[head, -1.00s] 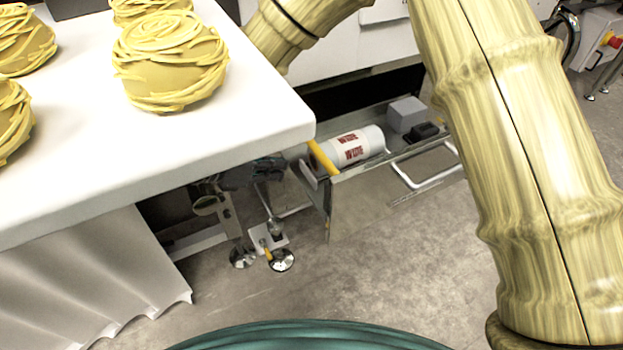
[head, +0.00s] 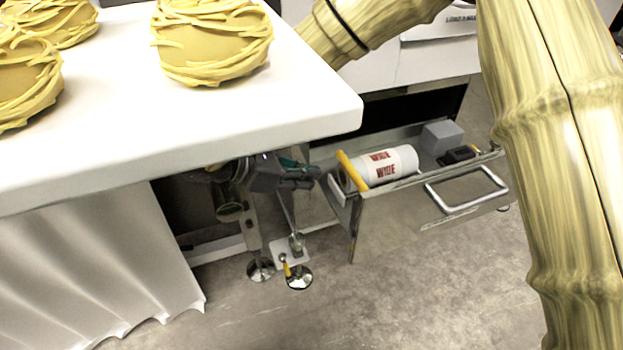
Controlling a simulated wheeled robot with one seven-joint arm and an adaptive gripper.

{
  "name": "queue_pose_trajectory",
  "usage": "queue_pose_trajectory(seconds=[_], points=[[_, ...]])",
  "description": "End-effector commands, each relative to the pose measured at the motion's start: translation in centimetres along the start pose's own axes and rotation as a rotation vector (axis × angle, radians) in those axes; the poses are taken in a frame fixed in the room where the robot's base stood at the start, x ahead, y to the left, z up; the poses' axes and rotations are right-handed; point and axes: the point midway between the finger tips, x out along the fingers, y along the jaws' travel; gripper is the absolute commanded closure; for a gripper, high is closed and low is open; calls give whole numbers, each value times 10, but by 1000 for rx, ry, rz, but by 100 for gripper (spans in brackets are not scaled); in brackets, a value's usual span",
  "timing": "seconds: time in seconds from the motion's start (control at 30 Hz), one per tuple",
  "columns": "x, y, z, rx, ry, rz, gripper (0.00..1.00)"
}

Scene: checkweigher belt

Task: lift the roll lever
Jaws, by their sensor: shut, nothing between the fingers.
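A yellow bar (head: 351,171) stands slanted at the left end of a white wipe roll (head: 388,167) in the open drawer. A smaller yellow-tipped lever (head: 285,266) sits low on a white plate by the round metal feet. Which of them is the roll lever I cannot tell. My gripper (head: 306,178), dark grey, is under the white table's edge, just left of the yellow bar and above the small lever. It looks shut and empty, apart from both. The table hides part of my arm.
The white table (head: 250,125) overhangs the gripper and carries several yellow wrapped balls (head: 212,40). The open metal drawer (head: 400,185) also holds a grey box (head: 441,137) and has a handle (head: 467,196). A white cloth (head: 100,265) hangs at left. Floor in front is clear.

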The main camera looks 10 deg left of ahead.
Motion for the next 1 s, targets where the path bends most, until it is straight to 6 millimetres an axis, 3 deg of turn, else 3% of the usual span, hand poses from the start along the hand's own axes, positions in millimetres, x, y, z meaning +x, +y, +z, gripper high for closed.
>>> queue_pose_trajectory(seconds=[0.2,0.5,1.0], points=[[39,-1,-4,-1,1,-2,100],[75,0,-2,0,0,-1,100],[83,0,0,0,0,0,100]])
